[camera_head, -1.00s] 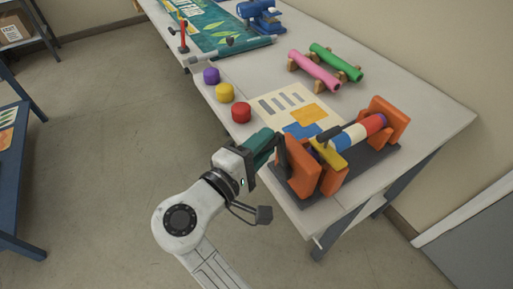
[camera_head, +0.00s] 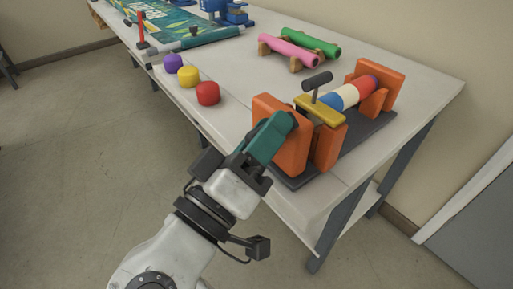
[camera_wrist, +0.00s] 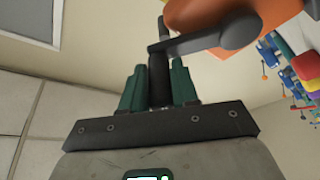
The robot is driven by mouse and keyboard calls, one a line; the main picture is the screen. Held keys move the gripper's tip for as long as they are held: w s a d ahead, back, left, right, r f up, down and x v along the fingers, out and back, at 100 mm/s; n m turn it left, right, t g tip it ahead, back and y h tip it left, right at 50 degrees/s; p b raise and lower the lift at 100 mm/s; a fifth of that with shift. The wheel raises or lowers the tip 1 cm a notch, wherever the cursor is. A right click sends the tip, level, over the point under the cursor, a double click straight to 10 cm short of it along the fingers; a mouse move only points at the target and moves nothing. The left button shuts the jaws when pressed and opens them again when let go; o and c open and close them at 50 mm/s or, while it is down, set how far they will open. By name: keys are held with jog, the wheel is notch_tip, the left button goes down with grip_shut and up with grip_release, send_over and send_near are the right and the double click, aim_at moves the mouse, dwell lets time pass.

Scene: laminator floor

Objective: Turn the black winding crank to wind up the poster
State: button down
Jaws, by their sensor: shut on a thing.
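The winder has orange end blocks (camera_head: 281,135) on a dark grey base (camera_head: 349,150). Its roller (camera_head: 349,95) shows blue, white and red bands. My gripper (camera_head: 283,126) is at the near-left block, its teal fingers in front of the crank, which the body view mostly hides. In the wrist view, my gripper (camera_wrist: 158,85) is shut with its green fingers on either side of the upright black handle of the winding crank (camera_wrist: 190,43); the crank's arm runs right to a round hub against the orange block. No flat poster sheet shows by the winder.
A yellow clamp (camera_head: 320,110) with a raised black lever (camera_head: 317,81) sits on the winder. Purple, yellow and red (camera_head: 208,93) knobs lie along the table's left edge. Pink (camera_head: 288,49) and green tubes rest on a rack behind. The tabletop (camera_head: 240,75) between is bare.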

jog(key=shift+s+d+f+m+g+h+b, duration=0.25)
jog(key=shift+f+m+h+b, duration=0.25)
jog(key=shift+m+b, duration=0.85)
jog(key=shift+s+d+f+m+g+h+b, duration=0.2)
jog(key=shift+s+f+m+h+b, duration=0.5)
jog(key=shift+b, duration=1)
jog(key=shift+d+f+m+g+h+b, duration=0.15)
jog(key=shift+d+f+m+h+b, duration=0.15)
jog(key=shift+m+b, duration=1.1)
jog(key=shift+f+b, duration=0.1)
jog(key=shift+b, duration=0.2)
jog(key=c, duration=0.9)
grip_release()
jog(key=shift+s, duration=0.1)
jog(key=p+v, duration=0.1)
jog(key=v, duration=0.9)
jog(key=shift+s+a+f, duration=0.1)
jog(key=shift+s+a, duration=0.05)
jog(key=shift+a, duration=0.25)
